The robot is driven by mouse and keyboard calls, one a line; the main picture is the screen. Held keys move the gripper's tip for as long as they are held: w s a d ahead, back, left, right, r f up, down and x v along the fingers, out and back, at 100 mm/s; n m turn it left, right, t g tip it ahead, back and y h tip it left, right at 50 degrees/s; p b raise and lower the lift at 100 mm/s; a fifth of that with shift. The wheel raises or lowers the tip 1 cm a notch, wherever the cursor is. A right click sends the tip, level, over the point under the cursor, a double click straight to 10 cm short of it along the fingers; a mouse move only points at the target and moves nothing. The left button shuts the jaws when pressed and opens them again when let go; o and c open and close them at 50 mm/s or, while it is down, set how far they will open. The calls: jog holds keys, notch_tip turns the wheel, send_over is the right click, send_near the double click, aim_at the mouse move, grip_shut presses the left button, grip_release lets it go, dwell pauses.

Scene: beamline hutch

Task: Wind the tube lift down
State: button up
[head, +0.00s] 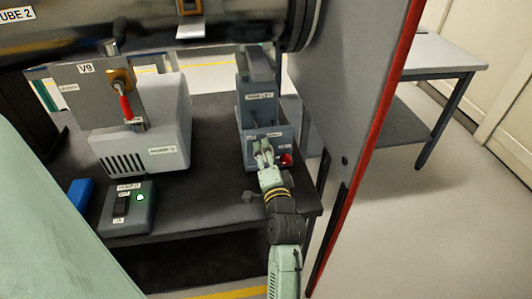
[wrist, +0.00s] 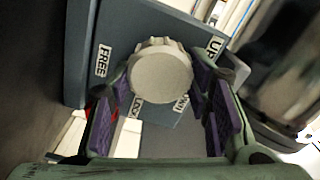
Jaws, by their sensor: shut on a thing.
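The tube lift (head: 259,97) is a blue-grey unit on the dark bench, labelled on its upper part. A pale grey ribbed knob (wrist: 160,72) stands out from its face (wrist: 135,35) in the wrist view. Labels FREE, UP and LOCK show around the knob; another label is partly hidden. My gripper (head: 263,150) is at the front of the lift, and its purple-padded fingers (wrist: 163,92) are shut on the knob from both sides. A red part (head: 286,159) sits just right of my gripper; only a sliver shows in the wrist view. My gripper hides the knob in the head view.
A large dark tube (head: 150,38) runs above the bench. A red-handled valve (head: 125,105) and a grey pump (head: 150,140) stand to the left. A control box (head: 128,208) with a lit green button lies in front. A red-edged panel (head: 350,90) rises close on the right.

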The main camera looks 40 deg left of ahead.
dwell(0.3)
jog(key=o, duration=1.1)
jog(key=shift+o, duration=0.2)
notch_tip(320, 180, up, 9)
jog(key=shift+s+a+r, duration=0.1)
jog(key=shift+s+a, duration=0.05)
jog(key=shift+r, duration=0.45)
